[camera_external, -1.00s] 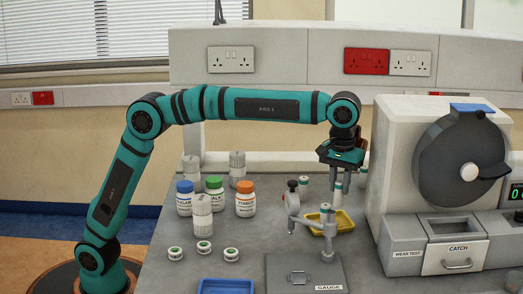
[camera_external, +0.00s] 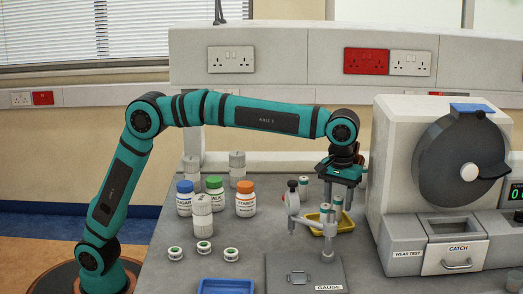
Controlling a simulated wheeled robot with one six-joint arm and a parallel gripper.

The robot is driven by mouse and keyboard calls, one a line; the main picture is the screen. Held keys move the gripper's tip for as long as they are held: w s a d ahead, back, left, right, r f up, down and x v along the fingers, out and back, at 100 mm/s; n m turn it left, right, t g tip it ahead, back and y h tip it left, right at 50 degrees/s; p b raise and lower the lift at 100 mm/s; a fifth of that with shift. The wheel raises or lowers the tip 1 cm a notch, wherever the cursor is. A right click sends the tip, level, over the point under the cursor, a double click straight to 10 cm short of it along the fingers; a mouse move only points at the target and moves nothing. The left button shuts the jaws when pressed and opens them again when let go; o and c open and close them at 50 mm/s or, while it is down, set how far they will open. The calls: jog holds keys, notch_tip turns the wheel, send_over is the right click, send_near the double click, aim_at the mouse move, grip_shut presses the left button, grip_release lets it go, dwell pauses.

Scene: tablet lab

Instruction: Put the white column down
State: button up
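My gripper (camera_external: 340,184) points down over the yellow tray (camera_external: 347,226), behind the gauge post. It appears shut on a small white column (camera_external: 337,207) with a green band near its top. The column hangs upright below the fingers, its lower end at or just above the tray. I cannot tell whether it touches the tray. The fingertips are small and partly dark in this view.
The wear tester (camera_external: 420,180) is close on the right. Bottles and a blue tray (camera_external: 226,287) are left.

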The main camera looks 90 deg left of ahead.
aim_at(339, 198)
notch_tip(339, 198, up, 12)
jog(key=shift+r, duration=0.15)
dwell(0.7)
